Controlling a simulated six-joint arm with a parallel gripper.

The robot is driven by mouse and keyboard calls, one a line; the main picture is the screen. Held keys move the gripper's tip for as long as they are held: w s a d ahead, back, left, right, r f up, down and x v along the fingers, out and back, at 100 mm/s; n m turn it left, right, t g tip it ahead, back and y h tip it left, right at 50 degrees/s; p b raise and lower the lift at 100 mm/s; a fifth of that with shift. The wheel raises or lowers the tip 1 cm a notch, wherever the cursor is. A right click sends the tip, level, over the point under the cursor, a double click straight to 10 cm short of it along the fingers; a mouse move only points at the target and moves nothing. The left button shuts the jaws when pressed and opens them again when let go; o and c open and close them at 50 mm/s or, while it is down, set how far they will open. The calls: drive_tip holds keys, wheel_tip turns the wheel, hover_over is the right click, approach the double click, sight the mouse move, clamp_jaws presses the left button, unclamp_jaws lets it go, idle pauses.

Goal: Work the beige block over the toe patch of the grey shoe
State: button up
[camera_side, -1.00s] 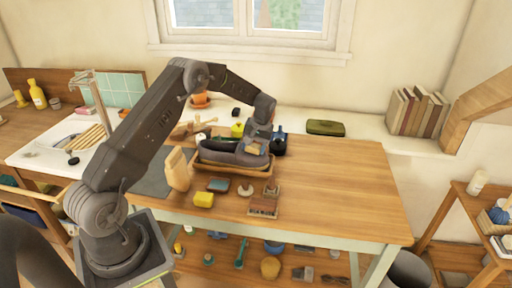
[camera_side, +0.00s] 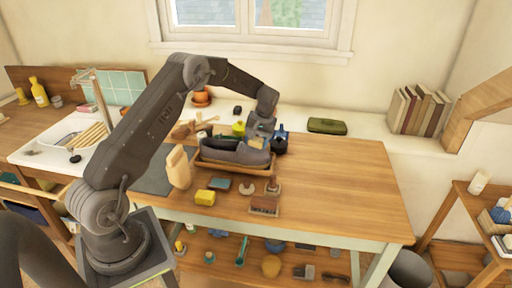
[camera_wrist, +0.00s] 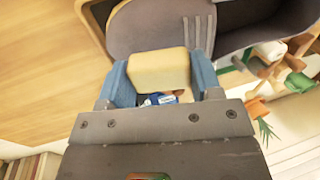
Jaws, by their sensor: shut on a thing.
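The grey shoe (camera_side: 232,152) lies in a shallow wooden tray (camera_side: 222,169) on the table. My gripper (camera_side: 259,135) is over the right end of the shoe and is shut on the beige block (camera_side: 256,143). In the wrist view the beige block (camera_wrist: 159,71) sits between the two blue fingers of my gripper (camera_wrist: 160,82). Beyond the block is the rounded grey end of the shoe (camera_wrist: 150,25), with several lighter stripes beside it. I cannot tell whether the block touches the shoe, and the toe patch is not clearly visible.
A yellow block (camera_side: 205,197), a teal-topped block (camera_side: 219,184) and brushes (camera_side: 265,204) lie in front of the tray. A tan upright form (camera_side: 179,167) stands at its left. A dark blue-topped container (camera_side: 280,143) is close to its right. The table's right side is clear.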

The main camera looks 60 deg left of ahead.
drive_tip(key=shift+v, duration=3.05)
drive_tip(key=o, duration=0.5)
drive_tip(key=shift+f, duration=0.1)
drive_tip(key=c, duration=0.5)
